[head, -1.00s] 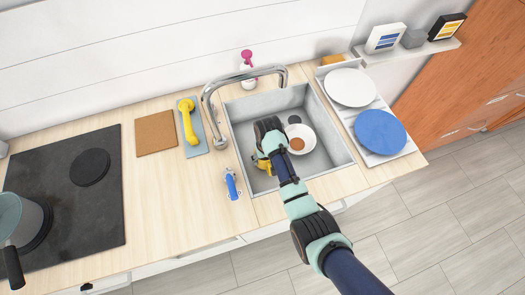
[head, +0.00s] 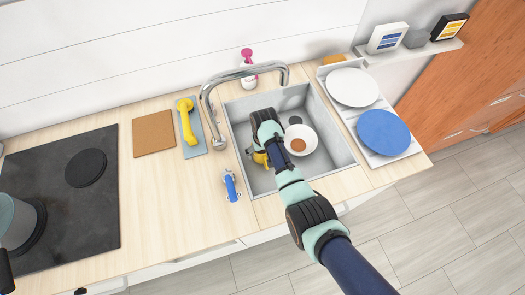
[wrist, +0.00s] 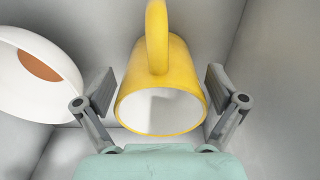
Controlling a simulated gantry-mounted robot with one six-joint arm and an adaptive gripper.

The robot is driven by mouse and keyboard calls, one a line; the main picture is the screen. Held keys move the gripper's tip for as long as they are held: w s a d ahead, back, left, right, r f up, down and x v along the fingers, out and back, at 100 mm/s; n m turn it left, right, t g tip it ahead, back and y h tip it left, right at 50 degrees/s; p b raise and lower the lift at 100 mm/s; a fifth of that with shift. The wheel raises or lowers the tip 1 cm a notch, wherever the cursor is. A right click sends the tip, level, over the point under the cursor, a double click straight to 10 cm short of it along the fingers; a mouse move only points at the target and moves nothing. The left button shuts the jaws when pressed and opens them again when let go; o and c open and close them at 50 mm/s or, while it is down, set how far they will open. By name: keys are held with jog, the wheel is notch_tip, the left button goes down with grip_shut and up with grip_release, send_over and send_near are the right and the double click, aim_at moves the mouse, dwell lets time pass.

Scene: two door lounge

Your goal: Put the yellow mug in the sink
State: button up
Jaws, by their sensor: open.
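The yellow mug (wrist: 160,88) is inside the grey sink (head: 333,158), at its left part. In the wrist view its open, white-lined mouth faces my gripper and its handle is at the top. My gripper (wrist: 157,92) is open, with one finger on each side of the mug and a visible gap at both sides. In the head view my wrist hides most of the mug; only a yellow part (head: 260,158) shows. I cannot tell how the mug rests on the sink floor.
A white bowl (head: 305,133) with a brown spot lies in the sink, right of my gripper. The chrome faucet (head: 235,76) arches over the sink's back left. A rack with a white plate (head: 351,87) and a blue plate (head: 382,132) stands at right. A blue-handled item (head: 230,185) lies on the left counter.

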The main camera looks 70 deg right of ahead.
jog(key=shift+r, duration=0.1)
notch_tip(320, 180, up, 12)
jog(key=p, duration=0.3)
jog(key=shift+s+a+p, duration=0.25)
jog(key=shift+a+p, duration=0.05)
jog(key=shift+p, duration=0.05)
jog(key=w+a+r+n+t, duration=0.1)
jog(key=w+a, duration=0.2)
jog(key=w+a+r+n+h, duration=0.1)
jog(key=w+a, duration=0.1)
jog(key=a, duration=0.1)
jog(key=w+a+r+t, duration=0.1)
jog(key=w+a+r, duration=0.1)
jog(key=w+a, duration=0.1)
jog(key=shift+w+a+n+t+h, duration=0.3)
jog(key=shift+n, duration=0.1)
jog(key=w+a+r+n+t, duration=0.2)
jog(key=a+r+t, duration=0.15)
jog(key=a, duration=0.55)
jog(key=w+a+r+n+t, duration=0.2)
jog(key=a+r, duration=0.3)
jog(key=a, duration=0.4)
jog(key=s+a+r+n+t+y, duration=0.2)
jog(key=s+a+r+n+t, duration=0.1)
jog(key=a+r, duration=0.7)
jog(key=s+a+t, duration=0.1)
jog(key=a, duration=0.2)
jog(key=shift+s+a, duration=0.15)
jog(key=shift+s, duration=0.2)
